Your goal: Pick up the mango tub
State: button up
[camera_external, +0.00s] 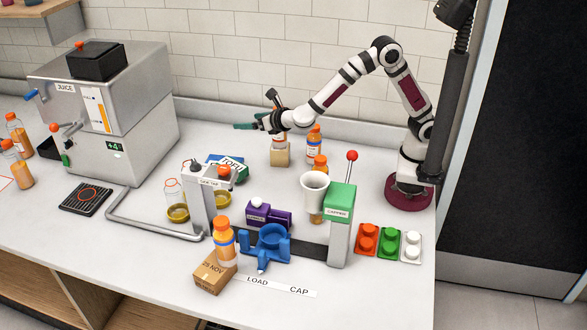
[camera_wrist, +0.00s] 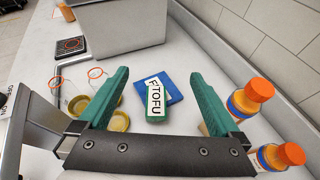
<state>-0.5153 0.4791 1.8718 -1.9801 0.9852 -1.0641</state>
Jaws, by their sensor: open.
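No tub with a readable mango label shows in either view. A green block labelled TOFU (camera_external: 232,163) lies by a blue flat item behind the small grey tap machine. In the wrist view the TOFU block (camera_wrist: 156,100) lies on or against the blue item (camera_wrist: 174,84), between my fingers in the picture. My gripper (camera_external: 246,126) is above the back of the counter, its teal fingers pointing left. In the wrist view my gripper (camera_wrist: 157,76) is open, with nothing between the fingers.
Orange-capped bottles stand at the back (camera_external: 314,144) and on a cardboard box (camera_external: 212,272) in front. The juice machine (camera_external: 105,110) is at left. A green capper (camera_external: 340,215), a blue holder (camera_external: 268,243) and coloured blocks (camera_external: 390,243) fill the right side.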

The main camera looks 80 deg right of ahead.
jog(key=s+d+f+m+g+h, duration=0.1)
jog(key=s+d+m+g, duration=0.1)
jog(key=s+m+g, duration=0.3)
jog(key=m+g+y, duration=0.6)
jog(key=m+g, duration=0.1)
jog(key=m, duration=0.8)
send_over(317, 214)
jog(key=w+d, duration=0.1)
jog(key=d, duration=0.2)
jog(key=f, duration=2.1)
jog(key=shift+s+a+f, duration=0.2)
jog(key=shift+a, duration=0.05)
jog(key=c, duration=1.3)
jog(key=shift+r, duration=0.15)
